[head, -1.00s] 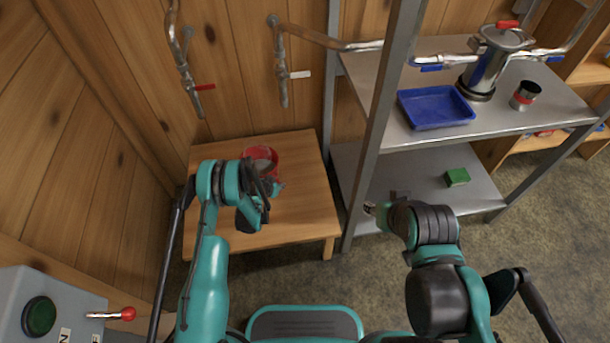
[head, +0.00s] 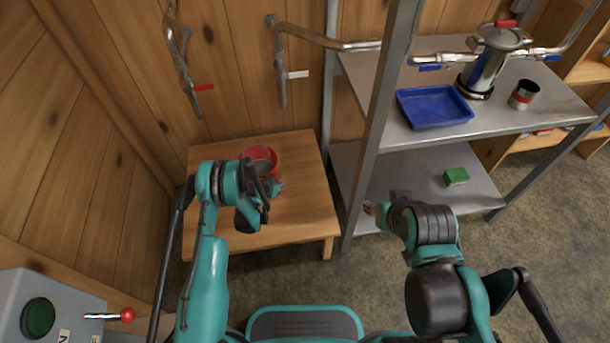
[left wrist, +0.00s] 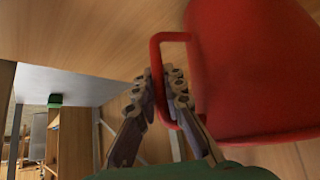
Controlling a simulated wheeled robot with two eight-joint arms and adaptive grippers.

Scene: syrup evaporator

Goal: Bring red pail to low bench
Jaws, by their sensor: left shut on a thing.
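The red pail (head: 263,158) stands at the back of the low wooden bench (head: 305,195), partly hidden behind my left arm. In the left wrist view the pail (left wrist: 250,70) fills the right side, with its red handle (left wrist: 156,75) at its side. My left gripper (left wrist: 170,88) is shut on that handle. In the head view my left gripper (head: 272,187) is beside the pail, just above the bench top. My right gripper (head: 372,209) is near the shelf post, away from the pail; its fingers are too small to judge.
A metal rack (head: 375,120) stands right of the bench, its post close to my right gripper. It holds a blue tray (head: 433,107), a metal canister (head: 487,65), a cup (head: 523,95) and a green block (head: 456,176). Pipes with valves (head: 187,75) hang above the bench. A grey control box (head: 50,305) is at lower left.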

